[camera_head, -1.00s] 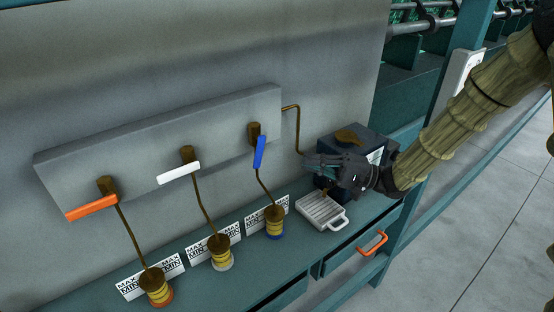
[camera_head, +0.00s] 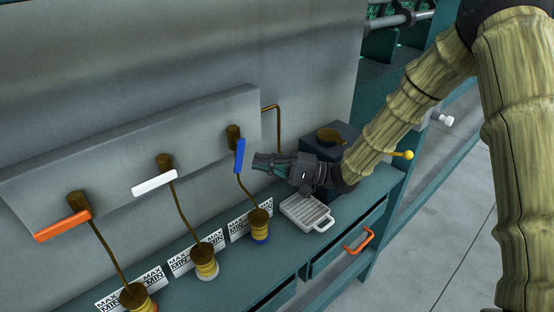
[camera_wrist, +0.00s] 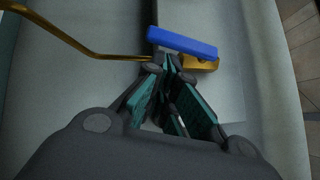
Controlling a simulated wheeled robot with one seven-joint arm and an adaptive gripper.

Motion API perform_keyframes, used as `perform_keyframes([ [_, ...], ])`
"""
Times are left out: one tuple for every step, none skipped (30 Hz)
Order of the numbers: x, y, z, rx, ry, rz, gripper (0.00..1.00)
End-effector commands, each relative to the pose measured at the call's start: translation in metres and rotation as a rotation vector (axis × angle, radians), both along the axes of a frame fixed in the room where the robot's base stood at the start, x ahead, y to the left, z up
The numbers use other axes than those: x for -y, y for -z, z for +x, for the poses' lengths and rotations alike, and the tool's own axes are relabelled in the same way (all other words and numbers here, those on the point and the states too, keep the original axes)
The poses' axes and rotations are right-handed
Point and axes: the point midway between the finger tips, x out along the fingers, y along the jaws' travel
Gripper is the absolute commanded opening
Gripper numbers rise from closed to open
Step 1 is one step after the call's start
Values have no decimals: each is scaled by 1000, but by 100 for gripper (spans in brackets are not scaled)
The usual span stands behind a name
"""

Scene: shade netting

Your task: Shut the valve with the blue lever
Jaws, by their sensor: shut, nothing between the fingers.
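The blue lever (camera_head: 240,156) sits on a brown valve body (camera_head: 233,132) at the right end of the grey panel and hangs nearly straight down. A brown pipe runs from under it to a yellow-banded pot (camera_head: 259,225) with a blue base. My gripper (camera_head: 257,162) is shut and empty, just right of the lever with its fingertips pointing at it. In the wrist view the blue lever (camera_wrist: 181,43) lies across the picture just beyond my fingertips (camera_wrist: 170,62). I cannot tell whether they touch.
A white lever (camera_head: 154,184) and an orange lever (camera_head: 62,227) stand crosswise on the valves to the left. A white slatted tray (camera_head: 307,213) and a dark box (camera_head: 330,140) stand on the shelf below my arm. An orange drawer handle (camera_head: 360,241) sticks out at the front.

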Motion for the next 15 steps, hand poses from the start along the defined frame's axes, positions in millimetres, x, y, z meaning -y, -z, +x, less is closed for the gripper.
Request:
perform_keyframes([
  [-6, -3, 1, -1, -2, -1, 0],
  [-9, -3, 1, -1, -2, -1, 0],
  [-12, -3, 2, -1, -1, -1, 0],
  [-14, -3, 3, -1, -1, -1, 0],
  [-15, -3, 3, -1, -1, -1, 0],
  [-17, -3, 3, -1, -1, -1, 0],
  [-18, -3, 3, -1, -1, -1, 0],
  [-19, -3, 4, -1, -1, -1, 0],
  [-19, -3, 4, -1, -1, -1, 0],
  [-20, -3, 4, -1, -1, -1, 0],
  [-20, -3, 4, -1, -1, -1, 0],
  [-20, -3, 4, -1, -1, -1, 0],
  [-20, -3, 4, -1, -1, -1, 0],
  [-20, -3, 4, -1, -1, -1, 0],
  [-20, -3, 4, -1, -1, -1, 0],
])
